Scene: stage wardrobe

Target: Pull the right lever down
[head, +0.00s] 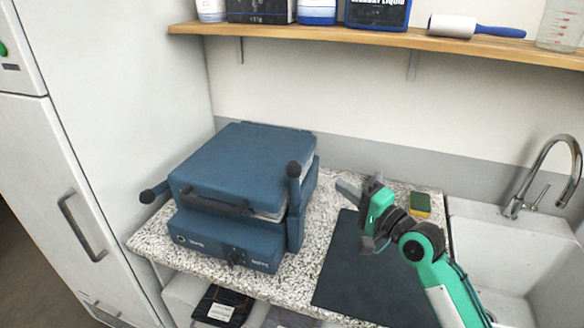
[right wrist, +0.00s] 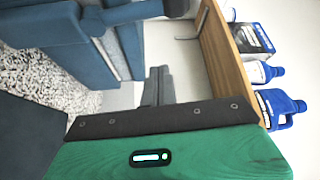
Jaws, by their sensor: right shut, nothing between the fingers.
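A blue press-like machine (head: 235,165) with a closed lid and a dark front handle sits on the speckled counter. Its right lever (head: 294,195) stands upright at the right side, topped by a dark round knob. Its left lever (head: 155,191) sticks out to the left with a similar knob. My right gripper (head: 343,187) is shut and empty, to the right of the right lever and apart from it. In the right wrist view, the shut fingers (right wrist: 158,82) point toward the wall, and part of the machine (right wrist: 85,50) shows at upper left. My left gripper is not in view.
A dark mat (head: 365,275) lies under my right arm. A yellow-green sponge (head: 420,205) lies behind it, left of the sink (head: 490,235) and tap. A wooden shelf (head: 380,40) with bottles and a lint roller runs above. A white cabinet (head: 110,120) stands at left.

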